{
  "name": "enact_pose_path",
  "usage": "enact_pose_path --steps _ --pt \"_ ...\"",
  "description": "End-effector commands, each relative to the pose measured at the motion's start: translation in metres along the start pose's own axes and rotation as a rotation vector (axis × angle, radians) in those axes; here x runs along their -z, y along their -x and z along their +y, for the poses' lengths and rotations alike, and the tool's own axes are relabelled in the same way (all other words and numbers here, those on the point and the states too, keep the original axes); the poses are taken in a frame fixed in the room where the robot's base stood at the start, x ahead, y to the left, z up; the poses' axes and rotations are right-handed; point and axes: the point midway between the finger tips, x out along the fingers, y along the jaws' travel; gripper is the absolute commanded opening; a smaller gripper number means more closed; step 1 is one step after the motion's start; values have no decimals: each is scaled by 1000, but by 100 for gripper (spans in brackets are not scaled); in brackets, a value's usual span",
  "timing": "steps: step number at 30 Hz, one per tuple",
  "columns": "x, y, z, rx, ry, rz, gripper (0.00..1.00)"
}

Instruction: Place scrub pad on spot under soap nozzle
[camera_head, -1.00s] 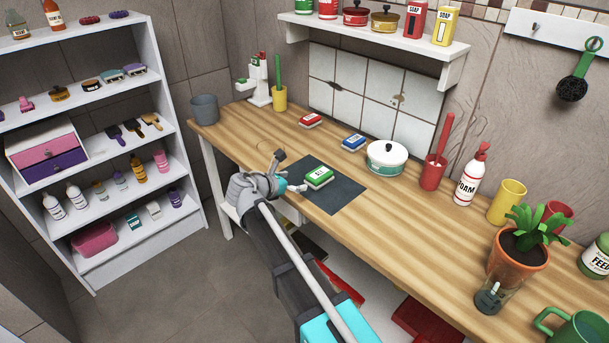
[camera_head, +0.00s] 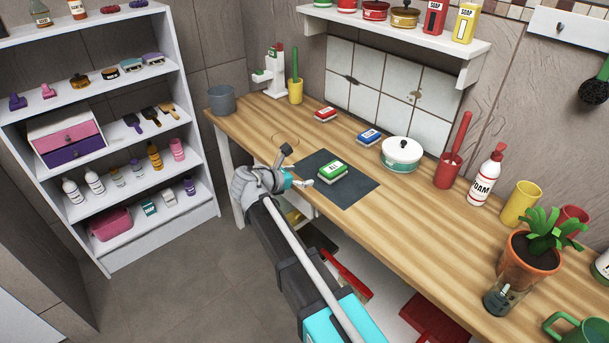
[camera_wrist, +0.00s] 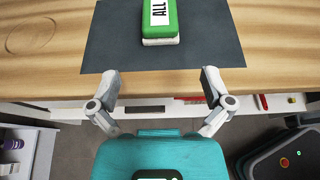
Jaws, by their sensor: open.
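A green and white scrub pad (camera_head: 332,172) labelled ALL lies flat on a dark mat (camera_head: 350,193) on the wooden counter. It also shows in the wrist view (camera_wrist: 161,20). My gripper (camera_head: 303,181) is open and empty at the mat's near left edge, short of the pad and not touching it. Its two fingers are spread in the wrist view (camera_wrist: 160,82). A white dispenser (camera_head: 272,72) stands at the counter's back left; its nozzle is too small to make out clearly. A faint ring (camera_head: 285,139) marks the counter left of the mat, and in the wrist view (camera_wrist: 31,36).
A red pad (camera_head: 325,115) and a blue pad (camera_head: 369,136) lie behind the mat. A white lidded pot (camera_head: 401,154) stands right of the blue one. A grey cup (camera_head: 221,99) and a yellow holder (camera_head: 296,91) flank the dispenser. Counter around the ring is clear.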

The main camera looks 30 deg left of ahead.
Motion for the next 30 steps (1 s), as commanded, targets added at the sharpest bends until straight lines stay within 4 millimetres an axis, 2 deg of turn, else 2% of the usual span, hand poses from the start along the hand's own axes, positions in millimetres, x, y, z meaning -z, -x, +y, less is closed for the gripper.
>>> enact_pose_path --steps 4,16,23,30 --pt "-4 12 -2 0 1 1 100" --pt "-2 7 -2 0 0 1 100" --pt "0 -17 -1 1 -1 1 100" --pt "0 -53 -1 1 0 0 100"
